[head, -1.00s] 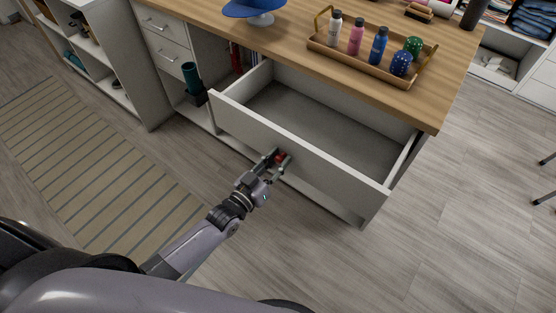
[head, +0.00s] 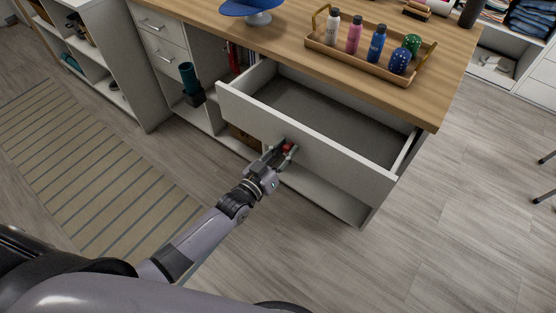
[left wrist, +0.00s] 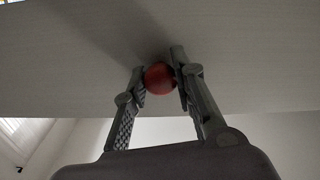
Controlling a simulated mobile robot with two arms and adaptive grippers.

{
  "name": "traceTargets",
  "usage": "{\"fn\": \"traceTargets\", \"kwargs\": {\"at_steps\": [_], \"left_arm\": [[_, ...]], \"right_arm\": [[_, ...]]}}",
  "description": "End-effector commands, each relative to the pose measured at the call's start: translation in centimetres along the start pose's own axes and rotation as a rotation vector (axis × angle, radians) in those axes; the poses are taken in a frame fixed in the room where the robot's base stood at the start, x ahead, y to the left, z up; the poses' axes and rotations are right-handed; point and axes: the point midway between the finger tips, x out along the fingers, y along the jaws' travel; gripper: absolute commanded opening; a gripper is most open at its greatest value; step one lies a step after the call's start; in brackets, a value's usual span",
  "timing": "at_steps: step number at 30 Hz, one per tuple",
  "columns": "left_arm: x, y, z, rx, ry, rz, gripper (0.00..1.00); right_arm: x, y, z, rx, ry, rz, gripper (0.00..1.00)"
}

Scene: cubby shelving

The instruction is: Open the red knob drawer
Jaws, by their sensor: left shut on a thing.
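The white drawer (head: 300,126) under the wooden counter stands pulled well out, and its grey, empty inside shows. Its red knob (head: 288,147) is on the front panel, and in the left wrist view the round red knob (left wrist: 159,78) sits between two grey fingers. My left gripper (head: 282,152) is shut on the knob, with a finger on each side of it; it also shows in the left wrist view (left wrist: 160,85). The fingers partly hide the knob in the head view. My right gripper is not in view.
A wooden tray (head: 352,66) with several bottles and a blue cap (head: 250,8) stand on the counter (head: 290,45).

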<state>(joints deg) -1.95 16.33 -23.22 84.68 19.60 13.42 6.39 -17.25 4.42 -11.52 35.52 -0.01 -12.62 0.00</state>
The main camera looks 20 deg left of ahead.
Motion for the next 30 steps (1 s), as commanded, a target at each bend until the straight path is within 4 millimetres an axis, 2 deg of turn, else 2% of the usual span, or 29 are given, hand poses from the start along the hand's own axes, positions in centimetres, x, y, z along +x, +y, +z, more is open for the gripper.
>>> {"fn": "traceTargets", "kwargs": {"at_steps": [3, 10, 11, 12, 21, 30], "left_arm": [[0.8, -0.12, 0.0, 0.003, 0.0, -0.002, 0.0], [0.74, -0.12, -0.01, 0.003, -0.002, -0.002, 0.0], [0.74, -0.12, -0.01, 0.003, -0.002, -0.002, 0.25], [0.74, -0.13, -0.02, 0.003, -0.002, -0.002, 0.28], [0.74, -0.25, -0.07, 0.003, -0.001, -0.003, 0.46], [0.73, -0.5, -0.12, 0.004, 0.0, -0.007, 0.46]], "right_arm": [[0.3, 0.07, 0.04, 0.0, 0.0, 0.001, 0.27], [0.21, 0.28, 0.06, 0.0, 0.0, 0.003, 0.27], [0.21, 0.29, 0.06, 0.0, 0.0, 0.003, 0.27], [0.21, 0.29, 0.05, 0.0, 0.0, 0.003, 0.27], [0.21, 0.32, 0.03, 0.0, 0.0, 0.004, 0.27], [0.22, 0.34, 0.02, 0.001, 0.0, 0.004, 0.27]]}}
